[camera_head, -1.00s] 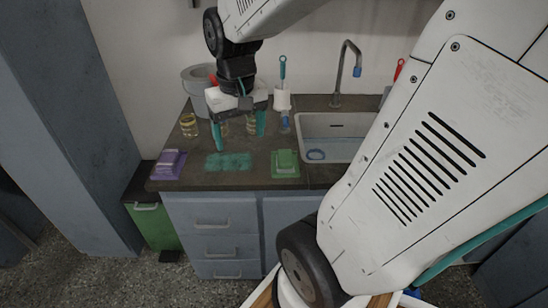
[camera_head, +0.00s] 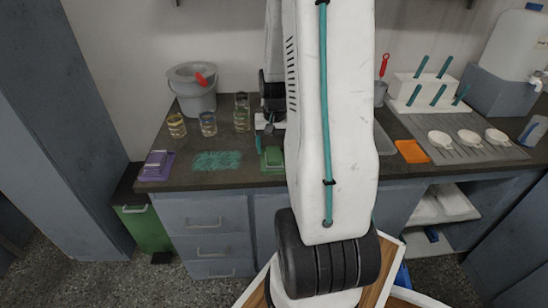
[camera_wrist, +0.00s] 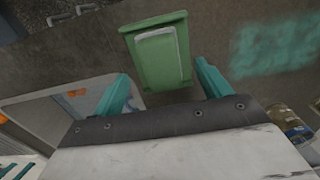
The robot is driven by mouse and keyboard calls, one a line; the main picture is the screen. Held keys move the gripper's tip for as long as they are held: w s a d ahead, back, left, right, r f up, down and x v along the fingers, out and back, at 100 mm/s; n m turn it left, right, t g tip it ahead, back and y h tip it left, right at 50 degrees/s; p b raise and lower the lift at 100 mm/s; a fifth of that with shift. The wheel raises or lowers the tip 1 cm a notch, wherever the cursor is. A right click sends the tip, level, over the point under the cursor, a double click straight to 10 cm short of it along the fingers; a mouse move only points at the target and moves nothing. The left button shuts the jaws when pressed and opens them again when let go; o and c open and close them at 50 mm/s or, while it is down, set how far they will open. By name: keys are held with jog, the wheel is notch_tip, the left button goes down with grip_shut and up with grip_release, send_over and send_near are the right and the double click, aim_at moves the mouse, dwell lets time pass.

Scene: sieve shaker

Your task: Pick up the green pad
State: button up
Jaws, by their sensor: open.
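The green pad (camera_head: 272,154) lies on the counter near its front edge, partly hidden by my arm in the head view. In the wrist view the green pad (camera_wrist: 165,58) shows a paler raised top on a wider green base. My gripper (camera_wrist: 163,76) is open and empty, with its two teal fingers apart on either side of the pad's near end. They appear above the counter; contact with the pad cannot be told. In the head view my gripper (camera_head: 265,136) is mostly hidden behind my arm.
A teal smear (camera_head: 217,161) and a purple pad (camera_head: 156,165) lie left of the green pad. Glass beakers (camera_head: 208,124) and a grey bucket (camera_head: 193,92) stand behind.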

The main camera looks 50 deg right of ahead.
aim_at(274, 153)
notch_tip(274, 153, down, 4)
jog(key=shift+w+r, duration=0.15)
jog(key=shift+r, duration=0.1)
jog(key=c, duration=1.1)
jog(key=shift+o, duration=0.2)
